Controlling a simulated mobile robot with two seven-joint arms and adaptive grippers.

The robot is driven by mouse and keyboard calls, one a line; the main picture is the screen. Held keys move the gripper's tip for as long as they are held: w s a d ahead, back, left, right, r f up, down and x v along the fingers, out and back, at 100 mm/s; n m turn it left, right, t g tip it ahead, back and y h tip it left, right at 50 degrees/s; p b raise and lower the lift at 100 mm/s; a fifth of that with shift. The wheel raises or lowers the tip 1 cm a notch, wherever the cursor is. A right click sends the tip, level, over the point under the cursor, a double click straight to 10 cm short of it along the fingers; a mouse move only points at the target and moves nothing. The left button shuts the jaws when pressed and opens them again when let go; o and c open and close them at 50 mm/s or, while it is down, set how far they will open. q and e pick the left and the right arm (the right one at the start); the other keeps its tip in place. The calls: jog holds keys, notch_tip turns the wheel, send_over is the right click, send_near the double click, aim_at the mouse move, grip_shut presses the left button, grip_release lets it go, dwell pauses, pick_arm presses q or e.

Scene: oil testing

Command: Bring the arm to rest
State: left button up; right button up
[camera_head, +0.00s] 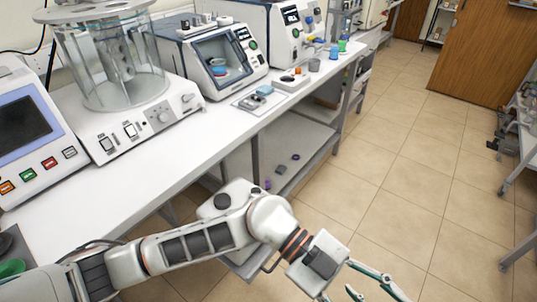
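A long white bench (128,182) holds a machine with a glass cylinder (112,62), a screen device (30,135), a windowed tester (215,65) and small cups. A lower shelf (300,140) lies under it. The tiled floor (400,165) is clear; another table stands at the right edge.

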pick_arm(q)
jog(key=w+a+r+n+t+h, duration=0.1)
jog(key=w+r+n+t+h, duration=0.6)
jog(key=w+r+t+h, duration=0.4)
jog(key=w+a+f+n+t+y, duration=0.4)
jog(key=w+a+f+n+t, duration=0.3)
jog(key=w+a+n+t, duration=0.4)
jog(key=w+a+f+n+t+y, duration=0.25)
jog(key=a+f+n+y, duration=0.45)
jog(key=a+f+y, duration=0.85)
jog(key=s+a+f+g, duration=0.2)
jog(key=s+a+f, duration=0.3)
jog(key=f, duration=0.4)
jog(key=s+a+f+g, duration=0.2)
jog(key=s+a+f, duration=0.4)
jog(key=f, duration=0.2)
jog(key=shift+s+f, duration=0.3)
jog(key=shift+f, duration=0.1)
